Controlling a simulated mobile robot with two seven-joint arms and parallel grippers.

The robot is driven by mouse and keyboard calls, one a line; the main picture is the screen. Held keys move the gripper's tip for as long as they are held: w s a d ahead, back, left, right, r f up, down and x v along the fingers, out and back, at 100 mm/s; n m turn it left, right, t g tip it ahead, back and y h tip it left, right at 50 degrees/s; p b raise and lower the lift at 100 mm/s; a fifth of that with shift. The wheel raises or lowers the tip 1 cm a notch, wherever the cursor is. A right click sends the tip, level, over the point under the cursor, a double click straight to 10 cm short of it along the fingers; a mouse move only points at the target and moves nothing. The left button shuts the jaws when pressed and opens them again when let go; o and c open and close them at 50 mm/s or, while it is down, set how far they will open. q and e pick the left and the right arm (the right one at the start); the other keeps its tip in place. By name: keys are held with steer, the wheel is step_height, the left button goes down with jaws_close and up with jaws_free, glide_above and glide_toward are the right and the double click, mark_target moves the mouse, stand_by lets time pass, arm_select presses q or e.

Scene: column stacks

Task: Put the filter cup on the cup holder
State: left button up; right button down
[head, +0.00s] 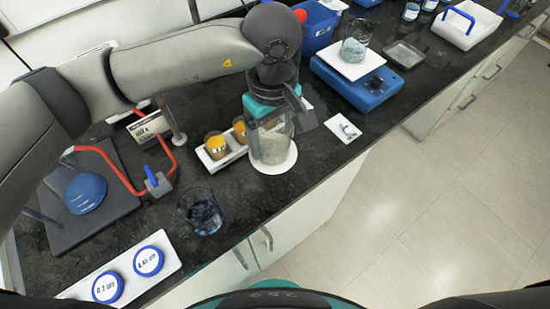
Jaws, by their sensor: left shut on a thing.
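The clear cup with greyish contents, which looks like the filter cup (270,143), is upright below my left gripper (277,112). My left gripper is shut on its upper part, and the gripper hides part of the rim. A white round base (286,165) shows directly under the cup; I cannot tell whether it is the cup holder or whether the cup touches it. My right gripper is not in view.
A white tray with amber jars (215,147) stands just left of the cup. A dark glass beaker (204,214) and a white tray with blue-ringed discs (165,246) lie nearer. A blue scale (357,84) with a beaker (354,45) stands beyond. The counter's front edge is close.

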mark_target(272, 127)
arm_select(q)
step_height(272, 127, down, 9)
steer(key=shift+r, duration=0.1)
stand_by(0.3)
steer(key=shift+f, duration=0.2)
steer(key=o, duration=1.2)
step_height(272, 127, up, 12)
steer(key=shift+r, duration=0.2)
